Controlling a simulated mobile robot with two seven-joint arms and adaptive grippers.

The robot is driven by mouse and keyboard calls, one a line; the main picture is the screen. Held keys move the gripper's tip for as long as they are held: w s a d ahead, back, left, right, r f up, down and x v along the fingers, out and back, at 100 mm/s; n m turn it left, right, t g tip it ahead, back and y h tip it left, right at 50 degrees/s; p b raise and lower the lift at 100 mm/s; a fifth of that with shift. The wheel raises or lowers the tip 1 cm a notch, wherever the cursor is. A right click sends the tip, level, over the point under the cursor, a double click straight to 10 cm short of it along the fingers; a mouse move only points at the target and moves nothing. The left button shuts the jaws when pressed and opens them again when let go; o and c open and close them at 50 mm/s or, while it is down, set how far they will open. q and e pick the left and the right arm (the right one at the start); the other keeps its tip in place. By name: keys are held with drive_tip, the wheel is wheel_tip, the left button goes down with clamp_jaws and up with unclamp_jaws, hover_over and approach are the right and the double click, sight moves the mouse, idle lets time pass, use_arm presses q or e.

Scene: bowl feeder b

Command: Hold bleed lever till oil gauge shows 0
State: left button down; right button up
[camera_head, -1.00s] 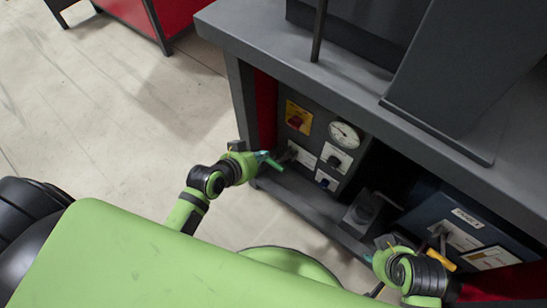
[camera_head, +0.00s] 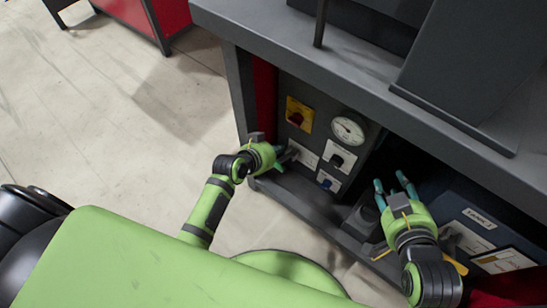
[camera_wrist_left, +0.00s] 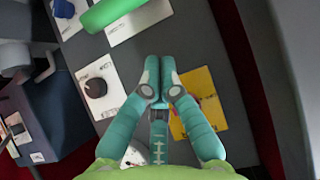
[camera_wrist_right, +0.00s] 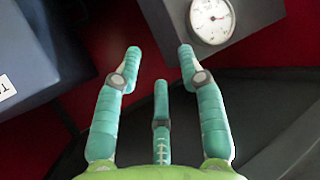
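My left gripper (camera_head: 277,156) is at the lower left of the grey control panel, beside the white lever plate (camera_head: 303,154). In the left wrist view its fingers (camera_wrist_left: 157,68) are together with nothing visible between them. A green bar (camera_wrist_left: 112,12), probably the lever's handle, lies just beyond the fingertips; whether they touch it is unclear. The round white gauge (camera_head: 347,130) is on the panel's upper right; its reading is too small to tell. It also shows in the right wrist view (camera_wrist_right: 212,18). My right gripper (camera_head: 392,188) is open and empty before the dark opening.
The panel has a red switch on a yellow plate (camera_head: 299,115), a black knob (camera_head: 337,161) and a blue knob (camera_head: 327,184). A blue tank (camera_head: 455,209) with a label stands right of the opening. The grey bench top (camera_head: 330,70) overhangs the panel.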

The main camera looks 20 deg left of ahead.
sight(283, 159)
use_arm(q)
drive_tip(key=f, duration=0.2)
drive_tip(key=s+f+b, duration=0.1)
drive_tip(key=shift+s+a, duration=0.1)
drive_tip(key=shift+a, duration=0.15)
use_arm(e)
drive_tip(key=w+a+r+t+y, duration=0.2)
drive_tip(key=r+t, duration=0.3)
drive_tip(key=r, duration=0.3)
drive_tip(key=shift+w+a+r+n, duration=0.15)
drive_tip(key=shift+a+r+n, duration=0.25)
drive_tip(key=shift+a, duration=0.2)
